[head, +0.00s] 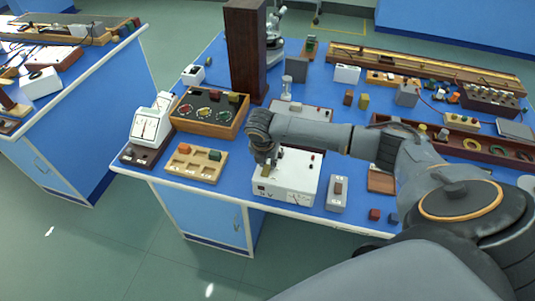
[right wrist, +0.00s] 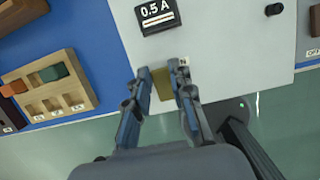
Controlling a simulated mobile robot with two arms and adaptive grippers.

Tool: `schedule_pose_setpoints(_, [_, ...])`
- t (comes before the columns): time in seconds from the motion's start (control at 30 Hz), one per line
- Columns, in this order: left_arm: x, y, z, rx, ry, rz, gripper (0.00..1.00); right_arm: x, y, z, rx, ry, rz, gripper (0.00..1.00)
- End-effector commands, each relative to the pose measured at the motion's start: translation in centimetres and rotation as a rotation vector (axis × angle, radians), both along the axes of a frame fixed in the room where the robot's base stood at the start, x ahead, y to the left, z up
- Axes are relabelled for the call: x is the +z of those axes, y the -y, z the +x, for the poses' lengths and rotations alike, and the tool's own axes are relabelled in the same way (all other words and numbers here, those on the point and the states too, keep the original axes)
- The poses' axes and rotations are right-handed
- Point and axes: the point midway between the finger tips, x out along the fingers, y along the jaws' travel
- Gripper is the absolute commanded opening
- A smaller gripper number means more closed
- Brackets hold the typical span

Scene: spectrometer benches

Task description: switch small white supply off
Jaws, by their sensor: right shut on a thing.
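The small white supply (head: 297,178) is a white box at the front edge of the blue bench, with dark knobs and a meter. In the right wrist view the supply's white face (right wrist: 225,40) fills the upper middle, with a black "0.5 A" plate (right wrist: 158,15) on it. My right gripper (head: 266,163) reaches down over the left part of the supply. In the right wrist view its fingers (right wrist: 165,82) are shut on a tan switch piece (right wrist: 162,84) near the supply's edge. A partly hidden label is beside it; the switch's setting cannot be read. My left gripper is out of view.
A wooden tray with coloured blocks (head: 180,174) lies left of the supply. A grey-white switch box (head: 337,194) stands close on its right. A tall dark wooden column (head: 245,50) stands behind. The bench's front edge is just before the supply.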

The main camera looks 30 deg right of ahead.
Motion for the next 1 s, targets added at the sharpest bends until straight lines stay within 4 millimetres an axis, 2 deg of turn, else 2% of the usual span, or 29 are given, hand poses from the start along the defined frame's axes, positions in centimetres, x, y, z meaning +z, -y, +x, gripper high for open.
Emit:
schedule_pose_setpoints(0.03, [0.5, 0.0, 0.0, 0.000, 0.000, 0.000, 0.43, 0.3, 0.0, -0.1, 0.002, 0.011, -0.013, 0.00])
schedule_pose_setpoints(0.37, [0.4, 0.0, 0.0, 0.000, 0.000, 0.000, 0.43, 0.0, 0.0, 0.0, 0.001, 0.024, -0.025, 0.00])
schedule_pose_setpoints(0.4, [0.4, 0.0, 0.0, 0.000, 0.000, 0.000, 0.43, 0.0, 0.0, 0.0, 0.001, 0.023, -0.024, 0.26])
schedule_pose_setpoints(0.5, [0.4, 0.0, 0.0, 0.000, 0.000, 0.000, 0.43, 0.0, 0.0, 0.0, 0.001, 0.023, -0.024, 0.45])
schedule_pose_setpoints(0.83, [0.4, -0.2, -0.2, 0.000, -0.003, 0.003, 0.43, 0.2, -0.1, 0.0, 0.001, 0.022, -0.023, 0.45])
schedule_pose_setpoints(1.0, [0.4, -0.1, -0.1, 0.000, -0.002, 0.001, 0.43, 2.1, -0.6, -0.3, 0.002, 0.024, -0.021, 0.45])
